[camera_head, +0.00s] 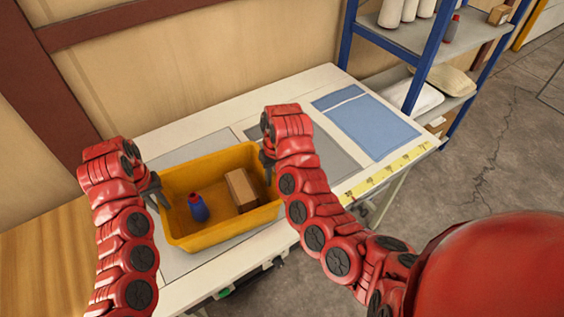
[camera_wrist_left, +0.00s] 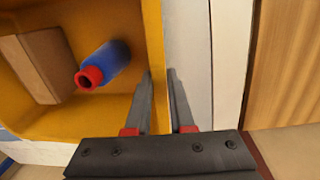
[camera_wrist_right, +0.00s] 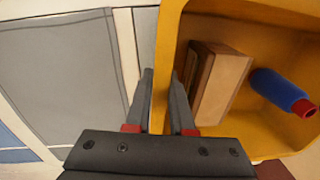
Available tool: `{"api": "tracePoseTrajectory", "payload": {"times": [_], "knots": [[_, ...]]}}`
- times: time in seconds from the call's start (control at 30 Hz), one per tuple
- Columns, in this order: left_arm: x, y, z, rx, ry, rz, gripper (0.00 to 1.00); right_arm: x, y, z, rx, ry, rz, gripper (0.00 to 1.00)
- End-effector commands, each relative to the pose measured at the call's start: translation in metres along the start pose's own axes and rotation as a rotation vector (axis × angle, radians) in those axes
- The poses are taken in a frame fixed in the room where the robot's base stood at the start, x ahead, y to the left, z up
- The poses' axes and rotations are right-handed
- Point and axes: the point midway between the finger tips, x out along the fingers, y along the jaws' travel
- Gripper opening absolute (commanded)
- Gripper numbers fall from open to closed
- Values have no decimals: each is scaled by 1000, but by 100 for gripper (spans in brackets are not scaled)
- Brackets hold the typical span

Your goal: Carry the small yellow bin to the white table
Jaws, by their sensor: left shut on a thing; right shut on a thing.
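The small yellow bin (camera_head: 221,157) is on or just above the left part of the white table (camera_head: 318,82); I cannot tell whether it touches the top. A blue bottle with a red cap (camera_head: 198,207) and a brown box (camera_head: 241,190) are inside it. My left gripper (camera_head: 157,193) is shut on the bin's left wall, with one finger on each side of the wall in the left wrist view (camera_wrist_left: 162,100). My right gripper (camera_head: 268,163) is shut on the right wall, which also shows between the fingers in the right wrist view (camera_wrist_right: 161,100).
Grey panels and a blue panel (camera_head: 372,127) lie on the tabletop, with a yellow measuring strip (camera_head: 388,172) along its front edge. A blue-framed shelf (camera_head: 425,60) stands at the right. A wooden surface (camera_head: 45,250) adjoins at left. The table's right part is clear.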

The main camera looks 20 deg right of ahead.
Motion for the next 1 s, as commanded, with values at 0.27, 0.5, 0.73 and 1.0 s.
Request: {"api": "tracePoseTrajectory", "payload": {"times": [0.27, 0.5, 0.73, 1.0], "knots": [[3, -1, 0, -2, 1, -2, 51, 3, 1, 0, 2, 1, 2, 51], [2, -1, 0, -1, 0, -1, 51, 2, 1, 0, 1, 0, 1, 51], [-12, 1, 0, 0, 0, 0, 51, -12, -1, 0, 0, 0, 1, 51], [-44, 4, 0, 0, 0, 0, 51, -44, -4, 0, 0, 0, 0, 51]]}}
